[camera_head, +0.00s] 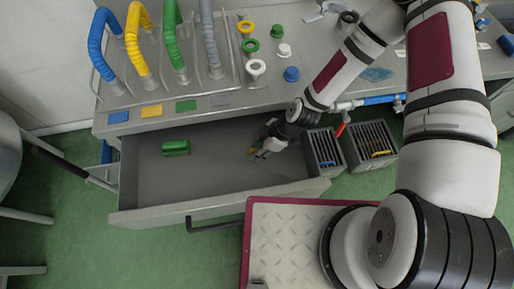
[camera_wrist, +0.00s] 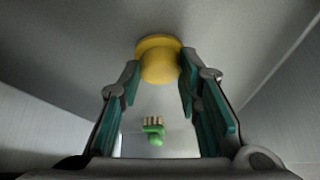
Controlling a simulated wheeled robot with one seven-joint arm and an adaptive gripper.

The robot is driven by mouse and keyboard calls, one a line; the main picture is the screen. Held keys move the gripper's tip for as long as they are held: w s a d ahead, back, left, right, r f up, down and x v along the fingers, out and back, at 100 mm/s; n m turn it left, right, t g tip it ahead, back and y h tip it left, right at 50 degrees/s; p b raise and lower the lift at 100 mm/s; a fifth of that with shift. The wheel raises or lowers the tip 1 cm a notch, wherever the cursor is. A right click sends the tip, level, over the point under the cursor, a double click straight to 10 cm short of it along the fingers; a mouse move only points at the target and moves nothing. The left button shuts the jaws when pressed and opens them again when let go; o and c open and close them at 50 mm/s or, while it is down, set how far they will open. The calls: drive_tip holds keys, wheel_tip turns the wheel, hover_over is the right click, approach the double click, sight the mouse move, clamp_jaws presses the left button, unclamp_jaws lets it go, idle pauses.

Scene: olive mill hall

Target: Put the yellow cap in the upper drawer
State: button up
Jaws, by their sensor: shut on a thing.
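The upper drawer (camera_head: 225,185) is pulled open below the worktop, its grey floor in view. My gripper (camera_head: 262,150) is inside the drawer's right part, low near the floor. In the wrist view my gripper (camera_wrist: 160,78) is shut on the yellow cap (camera_wrist: 159,62), a round piece with a wider flange, held between the fingertips. In the head view only a small bit of yellow shows at the fingertips. I cannot tell whether the cap touches the drawer floor. A green brush-like piece (camera_head: 176,147) lies in the drawer's left part; it also shows in the wrist view (camera_wrist: 154,132).
Blue (camera_head: 97,45), yellow (camera_head: 136,42), green (camera_head: 172,40) and grey hoses stand on the worktop. A blue cap (camera_head: 291,74) and a white cap (camera_head: 284,50) sit near rings. Two slotted bins (camera_head: 326,150) (camera_head: 371,143) stand right of the drawer. The drawer's middle is clear.

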drive_tip(key=o, duration=1.1)
drive_tip(key=w+d+r+m+t+h, duration=0.1)
drive_tip(key=d+r+m+h, duration=0.15)
drive_tip(key=d+r, duration=0.65)
drive_tip(key=w+d+r+m+t+h, duration=0.1)
drive_tip(key=d+r+m+h, duration=0.2)
drive_tip(key=r, duration=0.9)
drive_tip(key=w+d+r+m+t+h, duration=0.1)
drive_tip(key=d+r+m, duration=0.2)
drive_tip(key=d+r, duration=0.65)
drive_tip(key=shift+s+a+r+m+t+y, duration=0.1)
drive_tip(key=shift+s+r+m+t, duration=0.4)
drive_tip(key=shift+s+r+m, duration=2.1)
drive_tip(key=shift+s+r+m+t+y, duration=0.1)
drive_tip(key=shift+s+r+m+t, duration=1)
drive_tip(key=shift+r, duration=3)
drive_tip(key=shift+s+a+r+m+g+y, duration=0.1)
drive_tip(key=shift+s+r+m, duration=1.15)
drive_tip(key=shift+s+r, duration=1.7)
